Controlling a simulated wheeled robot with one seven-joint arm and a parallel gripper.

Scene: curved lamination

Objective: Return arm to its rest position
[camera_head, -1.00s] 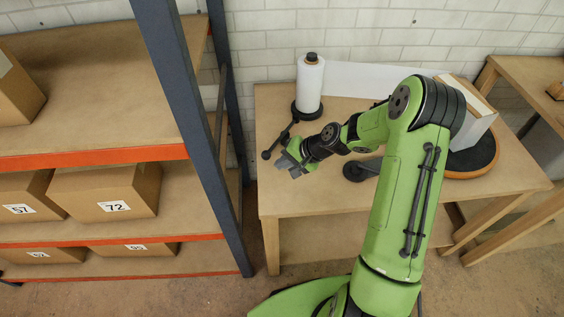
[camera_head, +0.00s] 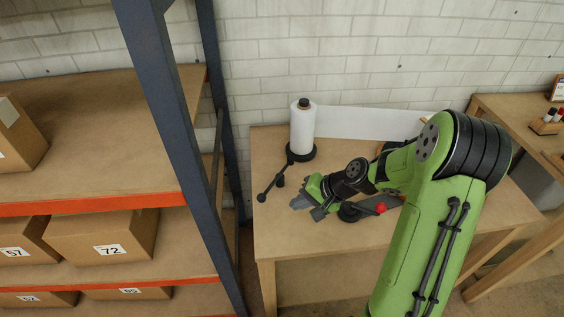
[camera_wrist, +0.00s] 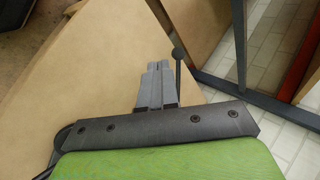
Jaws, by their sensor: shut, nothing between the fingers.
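My green arm reaches over a wooden table (camera_head: 310,245) in the head view. My gripper (camera_head: 299,203) is above the table's left part, in front of a white roll on a dark stand. Its grey fingers are together and hold nothing. The wrist view shows the shut gripper (camera_wrist: 157,72) over the bare tabletop (camera_wrist: 105,85). My arm hides much of the table's right side.
A white roll (camera_head: 302,128) on a dark stand with a lever stands at the back left. A shelf rack (camera_head: 180,140) with cardboard boxes (camera_head: 110,243) is close on the left. A second wooden table (camera_head: 500,108) stands right. A white brick wall (camera_head: 330,60) is behind.

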